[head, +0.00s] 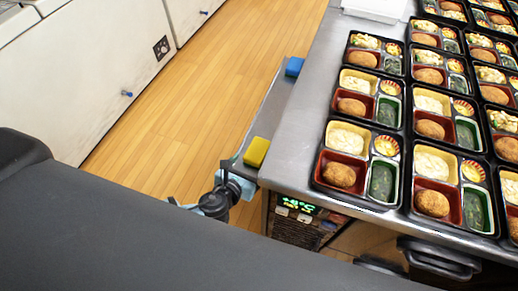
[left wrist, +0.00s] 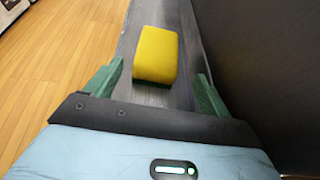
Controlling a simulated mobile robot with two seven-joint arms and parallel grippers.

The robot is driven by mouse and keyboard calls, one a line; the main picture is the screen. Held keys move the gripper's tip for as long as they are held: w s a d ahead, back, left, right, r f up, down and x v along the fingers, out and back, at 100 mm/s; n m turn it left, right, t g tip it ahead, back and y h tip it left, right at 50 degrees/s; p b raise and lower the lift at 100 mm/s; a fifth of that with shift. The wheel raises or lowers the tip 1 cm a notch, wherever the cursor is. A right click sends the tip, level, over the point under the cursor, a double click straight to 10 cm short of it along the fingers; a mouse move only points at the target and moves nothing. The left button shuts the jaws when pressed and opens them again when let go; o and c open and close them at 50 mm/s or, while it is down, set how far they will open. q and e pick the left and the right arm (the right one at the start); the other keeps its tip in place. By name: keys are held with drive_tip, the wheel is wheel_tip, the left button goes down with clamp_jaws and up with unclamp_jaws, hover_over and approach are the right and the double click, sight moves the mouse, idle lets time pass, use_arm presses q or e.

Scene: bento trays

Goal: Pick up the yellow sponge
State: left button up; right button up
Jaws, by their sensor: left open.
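The yellow sponge (head: 256,152) lies on a narrow grey metal ledge beside the steel counter. In the left wrist view the sponge (left wrist: 157,53) shows a dark green underside and sits between and just beyond the two green fingertips. My left gripper (head: 238,180) is at the near end of the ledge, just short of the sponge. In the left wrist view its jaws (left wrist: 156,86) are open and empty, with a gap on both sides of the sponge. My right gripper is not in view.
A blue sponge (head: 294,66) lies farther along the same ledge (head: 268,105). The steel counter (head: 300,130) on the right holds rows of filled bento trays. A white container (head: 375,8) stands at the back. Wooden floor (head: 215,85) is clear on the left.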

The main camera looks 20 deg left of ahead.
sight(258, 151)
use_arm(q)
drive_tip(key=shift+x, duration=0.9)
drive_tip(key=shift+w+f, duration=0.1)
drive_tip(key=shift+w, duration=0.35)
drive_tip(key=b+x, duration=0.1)
drive_tip(key=x, duration=0.4)
drive_tip(key=shift+w+a, duration=0.1)
drive_tip(key=shift+a, duration=0.05)
drive_tip(key=c, duration=1.1)
drive_tip(key=shift+o, duration=0.2)
drive_tip(key=shift+r, duration=0.25)
